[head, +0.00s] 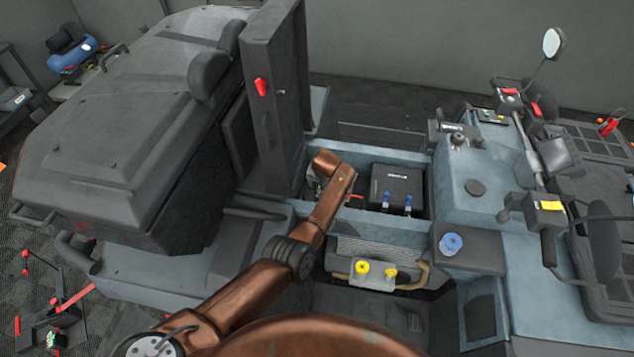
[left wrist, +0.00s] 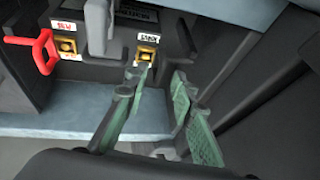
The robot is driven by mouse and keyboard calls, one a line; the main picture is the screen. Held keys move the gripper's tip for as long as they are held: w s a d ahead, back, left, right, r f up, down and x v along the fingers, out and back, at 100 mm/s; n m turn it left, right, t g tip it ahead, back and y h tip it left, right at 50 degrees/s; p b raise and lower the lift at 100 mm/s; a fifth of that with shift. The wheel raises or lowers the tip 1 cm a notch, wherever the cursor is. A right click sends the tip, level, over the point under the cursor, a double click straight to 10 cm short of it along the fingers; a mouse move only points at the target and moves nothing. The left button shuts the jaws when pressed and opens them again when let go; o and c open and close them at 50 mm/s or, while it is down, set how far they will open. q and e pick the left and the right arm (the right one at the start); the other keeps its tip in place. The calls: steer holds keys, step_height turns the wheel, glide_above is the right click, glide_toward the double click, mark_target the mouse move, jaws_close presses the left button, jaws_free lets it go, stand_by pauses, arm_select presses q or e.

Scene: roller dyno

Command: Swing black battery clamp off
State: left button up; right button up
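The battery (head: 396,187) is a dark box in the open bay in the head view. Its top edge, with two labelled gold terminals, shows in the left wrist view: a left one (left wrist: 66,46) and a right one (left wrist: 147,42). A red clamp handle (left wrist: 45,52) stands beside the left terminal. I cannot clearly pick out the black clamp; dark parts near the right terminal blend together. My left gripper (left wrist: 158,84) has its green-padded fingers apart, with the tips just below the right terminal. Nothing shows between them. My right gripper is out of view.
A blue-grey ledge (left wrist: 60,122) borders the bay below the battery. Yellow caps (head: 362,267) sit in front of the bay. Handlebars and a mirror (head: 552,42) stand at right.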

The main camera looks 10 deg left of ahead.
arm_select(q)
steer(key=shift+c, duration=0.3)
jaws_close()
stand_by(0.5)
